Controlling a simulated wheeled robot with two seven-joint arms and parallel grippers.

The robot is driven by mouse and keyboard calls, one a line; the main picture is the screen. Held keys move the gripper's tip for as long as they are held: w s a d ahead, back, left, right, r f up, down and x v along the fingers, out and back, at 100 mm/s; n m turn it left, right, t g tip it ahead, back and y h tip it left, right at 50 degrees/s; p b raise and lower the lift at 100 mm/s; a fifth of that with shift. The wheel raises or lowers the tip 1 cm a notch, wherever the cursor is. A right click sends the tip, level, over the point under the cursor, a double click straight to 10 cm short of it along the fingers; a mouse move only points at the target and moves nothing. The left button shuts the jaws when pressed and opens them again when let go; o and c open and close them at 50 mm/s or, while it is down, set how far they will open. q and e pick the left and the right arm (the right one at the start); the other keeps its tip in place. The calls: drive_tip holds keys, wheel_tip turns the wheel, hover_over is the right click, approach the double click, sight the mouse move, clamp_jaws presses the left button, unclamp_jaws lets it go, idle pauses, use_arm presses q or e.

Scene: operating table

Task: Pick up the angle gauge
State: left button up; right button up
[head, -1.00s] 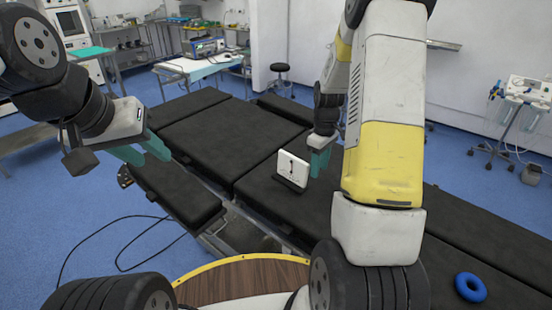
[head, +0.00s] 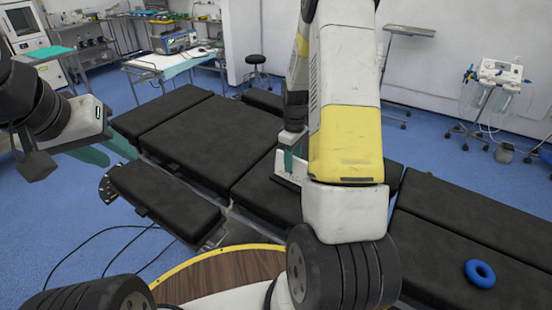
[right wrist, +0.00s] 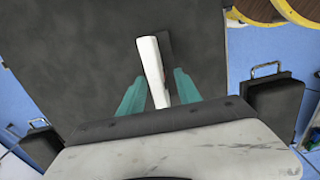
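The angle gauge (head: 280,165) is a thin white plate on a dark base, standing upright on the black operating table (head: 222,138). My right arm hides part of it in the head view. In the right wrist view the gauge (right wrist: 152,68) is seen edge-on from above, its near end between the teal fingers of my right gripper (right wrist: 158,88). The fingers are spread, one on each side. In the head view my right gripper (head: 291,160) is down at the gauge. My left gripper (head: 107,152) is open and empty, left of the table.
A blue ring (head: 480,273) lies on the table's right section. A black stool (head: 257,70) and a side table with a device (head: 175,41) stand behind. A wheeled unit (head: 497,78) is at the right. Cables lie on the floor at front left.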

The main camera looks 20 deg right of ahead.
sight(291, 180)
drive_tip(key=f, duration=0.5)
drive_tip(key=shift+w+f, duration=0.15)
drive_tip(key=shift+w, duration=0.15)
drive_tip(key=shift+c, duration=0.4)
clamp_jaws()
